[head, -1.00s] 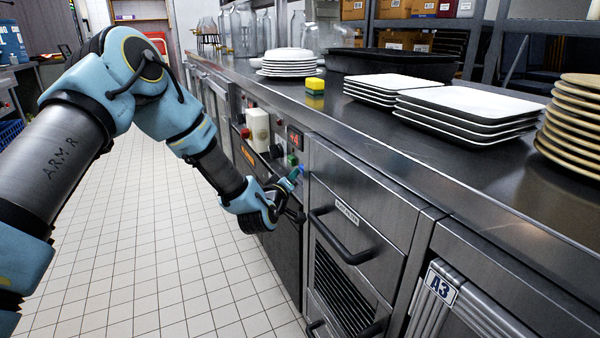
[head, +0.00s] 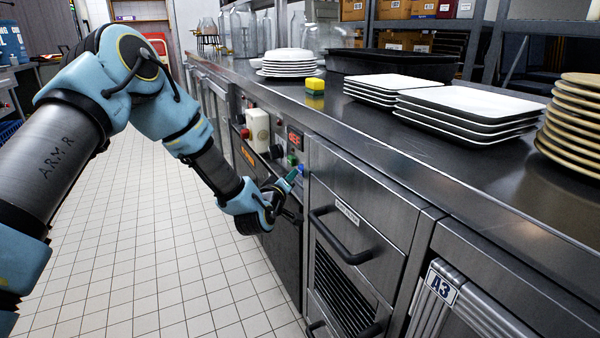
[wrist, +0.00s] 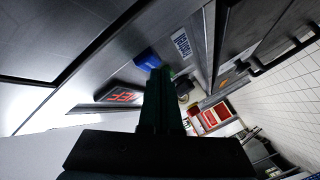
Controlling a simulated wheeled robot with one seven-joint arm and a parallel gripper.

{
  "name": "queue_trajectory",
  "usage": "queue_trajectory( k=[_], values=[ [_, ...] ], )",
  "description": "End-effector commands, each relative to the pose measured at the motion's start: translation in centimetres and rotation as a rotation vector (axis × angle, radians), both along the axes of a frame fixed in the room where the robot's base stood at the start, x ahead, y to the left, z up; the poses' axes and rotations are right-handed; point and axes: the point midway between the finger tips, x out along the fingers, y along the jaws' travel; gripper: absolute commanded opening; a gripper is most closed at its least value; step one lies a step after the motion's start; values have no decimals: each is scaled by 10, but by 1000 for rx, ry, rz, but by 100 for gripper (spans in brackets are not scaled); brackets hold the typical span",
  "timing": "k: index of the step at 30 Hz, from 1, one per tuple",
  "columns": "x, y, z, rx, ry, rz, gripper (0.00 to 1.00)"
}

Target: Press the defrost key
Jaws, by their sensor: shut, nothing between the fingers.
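The blue key (head: 301,169) sits on the control panel beside the drawer unit. It also shows in the wrist view (wrist: 146,57), next to a label (wrist: 181,43) that seems to read "defrost". My gripper (head: 292,175) is shut and empty, its dark green fingertips at the blue key. In the wrist view the fingertips (wrist: 159,72) overlap the key's lower edge and appear to touch it. The red display (head: 295,139) is lit, and in the wrist view (wrist: 126,96) it seems to read "dEF".
A drawer handle (head: 342,238) juts out to the right. The tiled floor at left is clear.

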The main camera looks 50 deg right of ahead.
Motion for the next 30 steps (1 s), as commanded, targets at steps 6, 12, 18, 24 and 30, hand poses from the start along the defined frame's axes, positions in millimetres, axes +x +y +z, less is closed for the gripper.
queue_trajectory(
  k=[6,12,18,24,30],
  values=[
    [3,7,0,0,0,1,0],
    [3,7,0,-1,0,1,0],
    [7,17,0,2,0,1,0],
    [15,35,0,0,-1,2,0],
    [20,50,0,1,-1,1,0]
  ],
)
